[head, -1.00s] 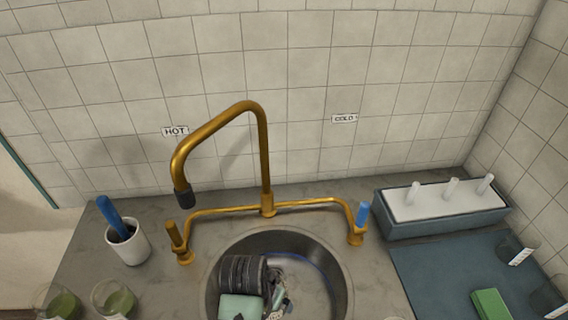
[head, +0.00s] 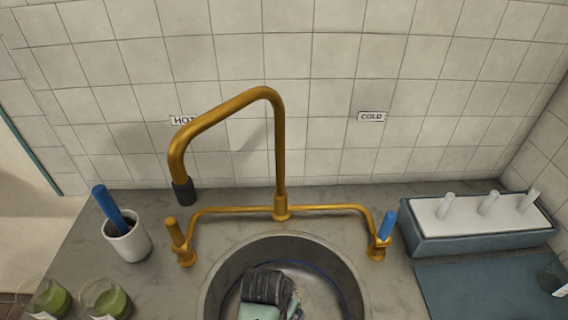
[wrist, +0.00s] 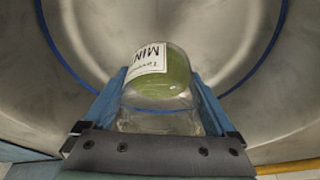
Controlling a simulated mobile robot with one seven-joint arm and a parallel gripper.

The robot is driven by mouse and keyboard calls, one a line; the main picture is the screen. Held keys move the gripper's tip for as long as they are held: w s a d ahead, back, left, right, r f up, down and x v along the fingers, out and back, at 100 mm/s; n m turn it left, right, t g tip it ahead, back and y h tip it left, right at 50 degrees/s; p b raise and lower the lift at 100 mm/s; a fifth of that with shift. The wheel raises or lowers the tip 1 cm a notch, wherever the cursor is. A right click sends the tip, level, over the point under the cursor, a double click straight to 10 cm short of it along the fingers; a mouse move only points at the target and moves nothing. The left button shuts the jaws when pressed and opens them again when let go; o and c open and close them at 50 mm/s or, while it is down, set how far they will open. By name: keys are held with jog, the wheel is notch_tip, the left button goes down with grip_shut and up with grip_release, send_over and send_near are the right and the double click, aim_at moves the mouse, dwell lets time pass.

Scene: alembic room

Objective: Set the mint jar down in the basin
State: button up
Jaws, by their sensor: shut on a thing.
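The mint jar (wrist: 172,82) is a clear glass jar with green contents and a white label reading MINT, seen in the wrist view. My gripper (wrist: 160,88) is shut on it, with one blue finger on each side. The basin (wrist: 80,50) is round bare metal with a blue ring line, and its floor and wall surround the jar in the wrist view. In the head view, my gripper's dark body (head: 268,288) is inside the rim of the basin (head: 345,275) and largely hides the jar. I cannot tell whether the jar touches the basin floor.
A brass faucet (head: 278,150) arches behind the basin, with a handle on each side. A white cup (head: 128,243) with a blue-handled tool and two jars of green (head: 107,300) stand left. A rack with white pegs (head: 475,222) and a blue-grey mat (head: 470,285) lie right.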

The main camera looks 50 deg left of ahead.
jog(key=shift+f, duration=3.1)
jog(key=shift+f+b, duration=0.15)
jog(key=shift+b, duration=0.2)
jog(key=o, duration=1.2)
